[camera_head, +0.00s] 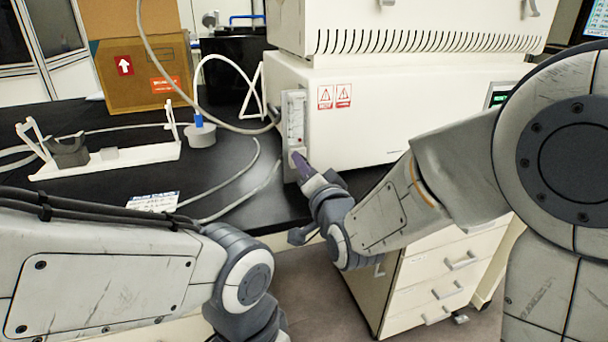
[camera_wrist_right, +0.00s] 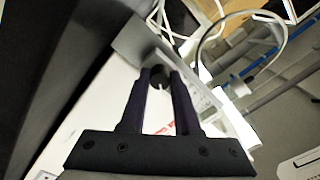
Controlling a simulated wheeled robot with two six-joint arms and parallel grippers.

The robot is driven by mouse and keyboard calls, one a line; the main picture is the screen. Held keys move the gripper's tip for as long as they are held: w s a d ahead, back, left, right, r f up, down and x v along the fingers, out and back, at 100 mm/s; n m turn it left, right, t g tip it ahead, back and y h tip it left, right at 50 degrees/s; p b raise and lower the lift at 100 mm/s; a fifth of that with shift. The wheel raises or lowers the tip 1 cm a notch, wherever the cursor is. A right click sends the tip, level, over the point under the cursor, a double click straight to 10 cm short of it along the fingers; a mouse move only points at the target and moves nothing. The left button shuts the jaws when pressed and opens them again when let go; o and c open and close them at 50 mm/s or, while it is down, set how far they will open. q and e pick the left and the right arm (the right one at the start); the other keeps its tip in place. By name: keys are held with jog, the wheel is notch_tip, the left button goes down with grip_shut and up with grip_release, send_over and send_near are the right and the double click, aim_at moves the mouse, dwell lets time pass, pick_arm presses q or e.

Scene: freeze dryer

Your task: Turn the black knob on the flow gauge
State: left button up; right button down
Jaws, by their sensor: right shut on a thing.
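The flow gauge (camera_head: 293,118) is a narrow upright grey panel at the left front edge of the white machine. It also shows in the right wrist view (camera_wrist_right: 222,112). Its black knob (camera_wrist_right: 158,76) shows in the right wrist view between the tips of my right gripper (camera_wrist_right: 159,78). In the head view my right gripper (camera_head: 300,162) reaches the lower part of the gauge and hides the knob there. The right gripper is shut on the knob. My left arm crosses the lower left of the head view; its gripper is outside the frame.
The white machine (camera_head: 400,110) stands on the black bench (camera_head: 240,150). A white stand (camera_head: 110,160), a grey round piece with a blue fitting (camera_head: 200,136), loose hoses and a cardboard box (camera_head: 145,75) are to the left. White drawers (camera_head: 430,275) are below the bench.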

pick_arm(q)
jog(key=shift+f+b, duration=0.75)
jog(key=shift+f, duration=0.2)
pick_arm(e)
jog(key=shift+f+m, duration=0.1)
jog(key=shift+m, duration=1.1)
pick_arm(q)
jog(key=shift+f, duration=0.1)
pick_arm(e)
jog(key=c, duration=0.6)
grip_release()
